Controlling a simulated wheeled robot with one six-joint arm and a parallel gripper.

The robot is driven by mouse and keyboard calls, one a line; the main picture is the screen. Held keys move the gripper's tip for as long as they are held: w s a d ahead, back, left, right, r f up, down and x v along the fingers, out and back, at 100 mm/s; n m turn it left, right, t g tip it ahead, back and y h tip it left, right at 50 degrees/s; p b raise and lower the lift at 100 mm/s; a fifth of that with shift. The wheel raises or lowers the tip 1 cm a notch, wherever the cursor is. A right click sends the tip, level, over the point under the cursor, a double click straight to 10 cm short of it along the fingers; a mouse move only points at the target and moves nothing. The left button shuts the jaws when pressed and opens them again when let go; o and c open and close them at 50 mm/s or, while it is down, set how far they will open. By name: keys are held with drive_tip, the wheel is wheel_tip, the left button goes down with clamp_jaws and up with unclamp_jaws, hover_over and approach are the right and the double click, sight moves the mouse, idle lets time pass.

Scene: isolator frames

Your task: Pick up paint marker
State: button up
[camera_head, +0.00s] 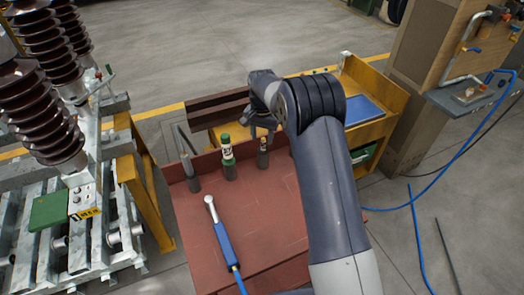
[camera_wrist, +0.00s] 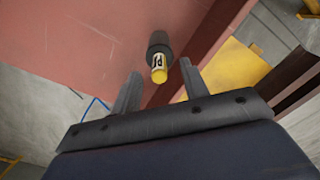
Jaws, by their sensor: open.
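A small upright marker-like cylinder (camera_head: 262,158) with a dark lower part and a yellowish top stands on the red tabletop (camera_head: 262,215), near its far right edge. In the wrist view, this cylinder (camera_wrist: 158,48) shows a dark grey part and a yellow end with a dark-lettered label. My gripper (camera_head: 262,131) is above it in the head view. In the wrist view, my gripper (camera_wrist: 160,70) is open, with one finger on each side of the cylinder's yellow end. I cannot tell whether either finger touches it.
A green and white bottle-like cylinder (camera_head: 228,160) stands just left of it, and a grey pointed tool (camera_head: 189,168) farther left. A blue-handled ratchet (camera_head: 225,243) lies nearer. A yellow workbench (camera_head: 385,118) stands behind. The tabletop's near right is clear.

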sight(263, 153)
drive_tip(key=shift+w+d+f+p, duration=0.1)
drive_tip(key=shift+f+p, duration=0.2)
drive_tip(key=shift+f, duration=0.8)
drive_tip(key=shift+w+d+f+p, duration=0.1)
drive_tip(key=shift+f+p, duration=0.2)
drive_tip(key=shift+f, duration=0.75)
clamp_jaws()
